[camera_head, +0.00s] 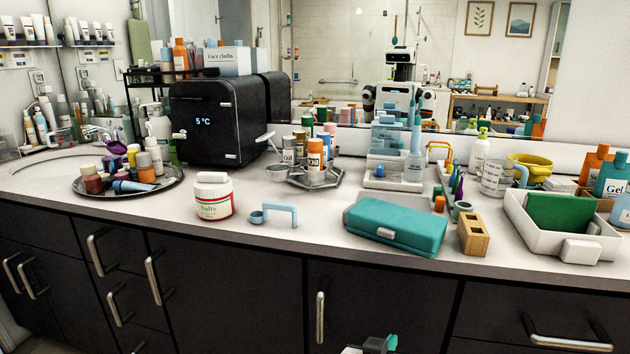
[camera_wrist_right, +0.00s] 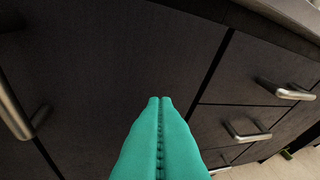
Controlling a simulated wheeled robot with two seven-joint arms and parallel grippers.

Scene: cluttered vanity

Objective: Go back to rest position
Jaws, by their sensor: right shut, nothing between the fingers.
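My right gripper (camera_head: 390,342) shows at the bottom edge of the head view, low in front of the dark cabinet doors. Only its teal tip and a bit of grey-white body are in frame there. In the right wrist view its two teal fingers (camera_wrist_right: 160,102) lie together, shut and empty, pointing at the dark cabinet front (camera_wrist_right: 130,60). Nothing is between the fingers, and they appear apart from the cabinet. My left gripper is in neither view.
The counter (camera_head: 290,240) above holds a jar of salts (camera_head: 213,196), a teal case (camera_head: 396,225), a wooden block (camera_head: 473,234), a white tray (camera_head: 515,213) and a black mini fridge (camera_head: 205,125). Metal handles stick out from the cabinet, one (camera_head: 320,318) left of the gripper.

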